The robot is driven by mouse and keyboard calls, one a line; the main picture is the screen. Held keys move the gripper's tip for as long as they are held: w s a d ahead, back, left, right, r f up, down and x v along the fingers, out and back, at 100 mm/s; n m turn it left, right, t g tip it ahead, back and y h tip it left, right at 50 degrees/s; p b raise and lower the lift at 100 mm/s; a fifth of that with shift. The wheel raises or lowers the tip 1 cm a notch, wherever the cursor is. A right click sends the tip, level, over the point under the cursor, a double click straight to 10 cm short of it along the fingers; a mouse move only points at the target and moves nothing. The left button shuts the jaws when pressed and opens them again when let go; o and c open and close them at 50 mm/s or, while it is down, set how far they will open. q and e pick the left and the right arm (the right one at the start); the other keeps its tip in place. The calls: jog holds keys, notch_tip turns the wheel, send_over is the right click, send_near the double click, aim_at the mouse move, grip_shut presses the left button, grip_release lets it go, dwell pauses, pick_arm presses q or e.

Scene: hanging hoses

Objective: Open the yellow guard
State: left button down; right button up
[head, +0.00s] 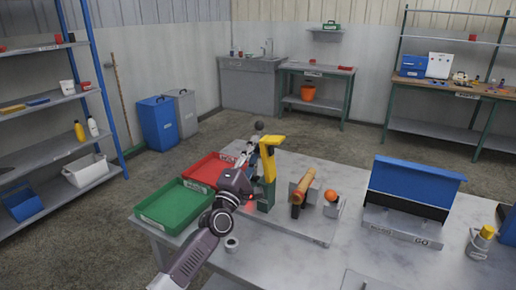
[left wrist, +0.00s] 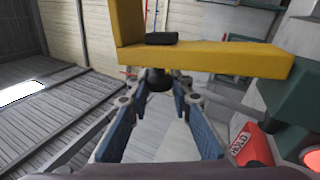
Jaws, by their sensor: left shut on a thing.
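The yellow guard (head: 268,163) stands upright on a green base (head: 265,197) on the near table, with its upper end bent to the right. In the left wrist view it is an L-shaped yellow bar (left wrist: 220,60) across the top, with a dark knob (left wrist: 157,80) below it. My left gripper (head: 257,150) is beside the guard on its left, partly hidden by it. In the wrist view my blue-padded fingers (left wrist: 158,88) close around the dark knob at their tips. My right gripper is not in view.
Red (head: 207,170) and green (head: 174,205) trays lie left of the guard. A wooden-handled item (head: 304,188) and an orange ball (head: 331,195) stand close on its right. A blue panel on a stand (head: 413,183) is farther right. The table's front middle is mostly clear.

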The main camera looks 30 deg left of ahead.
pick_arm(q)
jog(key=shift+a+f, duration=0.1)
dwell(0.4)
jog(key=c, duration=1.7)
grip_release()
jog(key=shift+c, duration=0.2)
jog(key=shift+s, duration=0.1)
jog(key=v, duration=1.1)
jog(key=shift+s+f, duration=0.2)
jog(key=shift+s, duration=0.15)
